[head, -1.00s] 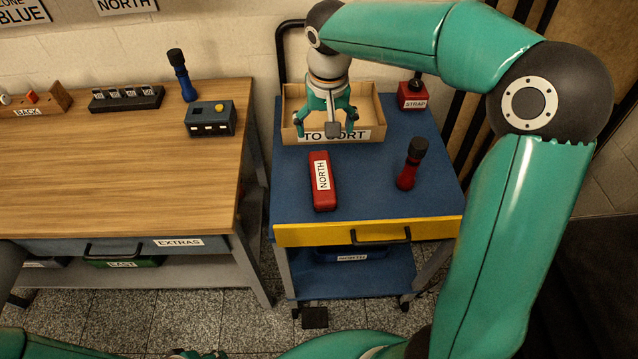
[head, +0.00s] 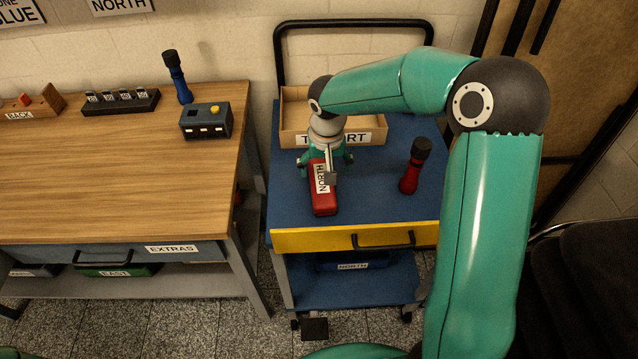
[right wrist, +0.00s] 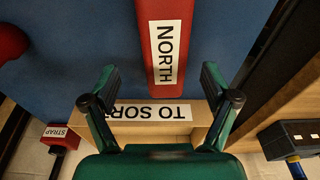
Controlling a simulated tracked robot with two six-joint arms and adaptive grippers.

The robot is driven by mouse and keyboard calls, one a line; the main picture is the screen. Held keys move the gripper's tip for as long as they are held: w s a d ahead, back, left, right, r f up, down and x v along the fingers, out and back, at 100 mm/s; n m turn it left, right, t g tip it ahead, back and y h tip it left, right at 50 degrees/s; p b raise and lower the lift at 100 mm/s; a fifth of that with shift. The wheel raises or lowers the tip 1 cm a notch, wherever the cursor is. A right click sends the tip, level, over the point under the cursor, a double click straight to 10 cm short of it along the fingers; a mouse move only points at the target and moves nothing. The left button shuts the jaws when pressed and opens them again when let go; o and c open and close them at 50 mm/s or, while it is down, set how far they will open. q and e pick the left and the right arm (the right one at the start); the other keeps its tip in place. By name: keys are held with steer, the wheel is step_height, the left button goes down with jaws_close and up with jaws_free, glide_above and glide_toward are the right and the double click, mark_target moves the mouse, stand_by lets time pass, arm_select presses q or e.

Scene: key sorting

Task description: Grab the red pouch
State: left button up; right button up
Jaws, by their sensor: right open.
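The red pouch (head: 325,208) with a white NORTH label lies flat on the blue cart top (head: 375,205), in front of the TO SORT box. My right gripper (head: 326,168) is over the far end of the pouch, pointing down, with its fingers spread to either side. In the right wrist view the pouch (right wrist: 166,12) runs away from the open fingers (right wrist: 160,85), in line with the gap between them. I cannot tell the exact height of the fingertips above it. My left gripper is out of view.
A red flashlight (head: 412,170) stands on the cart right of the pouch. The TO SORT box (head: 370,134) is behind the gripper. A red STRAP item (right wrist: 62,140) shows in the right wrist view. A wooden bench (head: 110,185) stands at left.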

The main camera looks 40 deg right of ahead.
mark_target(321, 178)
steer(key=shift+w+a+f, duration=0.1)
steer(key=shift+w+f, duration=0.05)
steer(key=shift+f, duration=0.75)
steer(key=shift+w+f, duration=0.2)
steer(key=shift+f, duration=0.7)
steer(key=shift+w+a+f, duration=0.1)
steer(key=shift+w+f, duration=0.05)
steer(key=shift+f, duration=0.75)
steer(key=c, duration=1.4)
steer(key=shift+r, duration=0.1)
